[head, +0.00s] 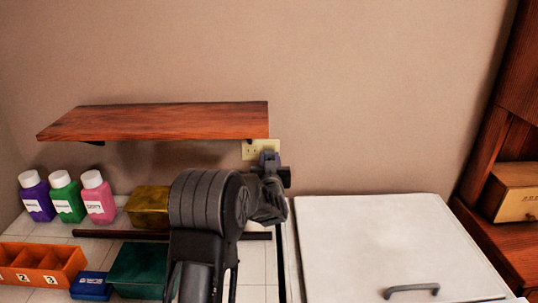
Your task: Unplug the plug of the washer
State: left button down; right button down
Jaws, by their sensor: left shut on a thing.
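A cream wall socket (249,152) sits on the wall just below the right end of the wooden shelf. My left gripper (269,158) is right in front of it, reaching toward the wall, and covers its lower right part. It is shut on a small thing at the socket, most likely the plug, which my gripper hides. I cannot tell whether the plug is fully in the socket. The white washer (365,235), with a grey handle, stands to the right. My right gripper is not in view.
The wooden shelf (160,121) juts out left of my gripper. Several coloured bottles (68,199), a yellow box (149,206), an orange numbered tray (70,260) and a green box (137,268) stand at left. The wall above the washer is clear.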

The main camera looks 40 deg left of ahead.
pick_arm(q)
jog(key=shift+v, duration=2.15)
